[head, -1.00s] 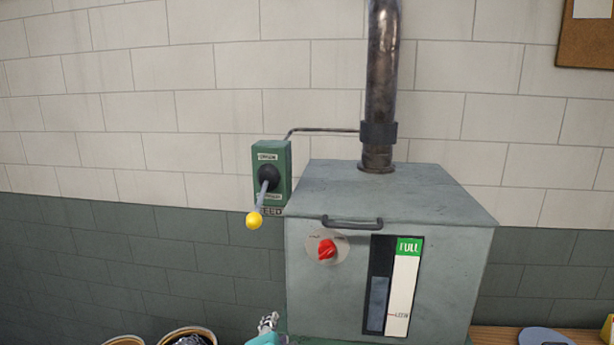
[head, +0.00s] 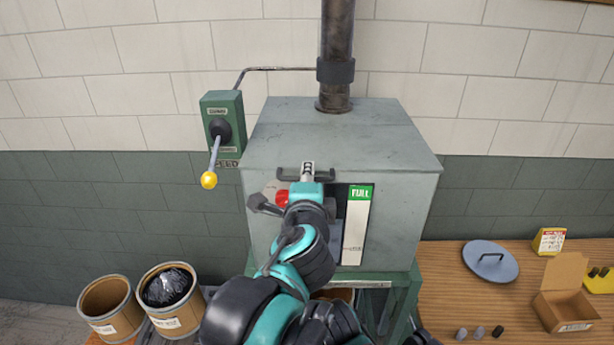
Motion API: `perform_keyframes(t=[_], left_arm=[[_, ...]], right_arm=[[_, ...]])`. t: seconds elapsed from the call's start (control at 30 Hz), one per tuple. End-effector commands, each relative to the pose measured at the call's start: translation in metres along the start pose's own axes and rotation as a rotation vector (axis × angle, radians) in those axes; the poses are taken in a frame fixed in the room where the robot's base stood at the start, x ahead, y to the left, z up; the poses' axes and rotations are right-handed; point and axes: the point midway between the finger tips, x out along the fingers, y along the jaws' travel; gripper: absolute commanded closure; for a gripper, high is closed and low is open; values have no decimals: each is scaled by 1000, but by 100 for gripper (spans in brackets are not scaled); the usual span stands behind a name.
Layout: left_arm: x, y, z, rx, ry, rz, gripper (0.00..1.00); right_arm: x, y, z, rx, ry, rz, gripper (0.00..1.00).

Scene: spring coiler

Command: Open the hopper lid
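The hopper is a grey metal box with a flat grey lid (head: 385,135) on top, and the lid lies shut. Its dark bar handle (head: 322,175) sits at the front edge. My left gripper (head: 308,170) is at the handle, its pale fingertip overlapping the bar's left half. The arm and wrist hide the rest of the fingers, so I cannot tell whether they close on the bar. My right gripper does not show.
A pipe (head: 337,60) rises behind the lid. A green speed box (head: 222,115) with a yellow-knobbed lever stands left of the hopper. Two drums (head: 108,301) are at lower left. A wooden table (head: 450,285) at right holds a round grey lid (head: 490,262) and a cardboard box (head: 567,300).

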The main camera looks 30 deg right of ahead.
Motion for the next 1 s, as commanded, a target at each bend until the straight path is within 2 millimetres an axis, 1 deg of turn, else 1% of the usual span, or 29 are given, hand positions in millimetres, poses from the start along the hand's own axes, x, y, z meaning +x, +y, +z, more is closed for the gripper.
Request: perform_keyframes(t=[0.1, 0.3, 0.33, 0.37, 0.4, 0.43, 0.8, 0.93, 1.0], left_arm=[[4, 0, 0, 0, 0, 0, 70], [5, 0, 0, -1, -1, 0, 70], [5, 0, 1, -1, -1, 0, 75], [4, 0, 1, -1, -1, 0, 83], [4, 0, 1, -1, -1, 0, 94], [4, 0, 1, -1, -1, 0, 100], [4, -1, 1, -1, -1, 1, 100], [3, -7, 1, -1, -1, 1, 100], [1, -14, 1, -1, -1, 0, 100]], right_arm=[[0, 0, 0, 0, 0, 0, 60], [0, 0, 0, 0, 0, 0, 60], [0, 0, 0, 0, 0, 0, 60], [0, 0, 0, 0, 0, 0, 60], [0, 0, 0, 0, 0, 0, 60], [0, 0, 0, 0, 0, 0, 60], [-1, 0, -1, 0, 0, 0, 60], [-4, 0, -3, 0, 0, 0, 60], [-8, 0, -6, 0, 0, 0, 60]])
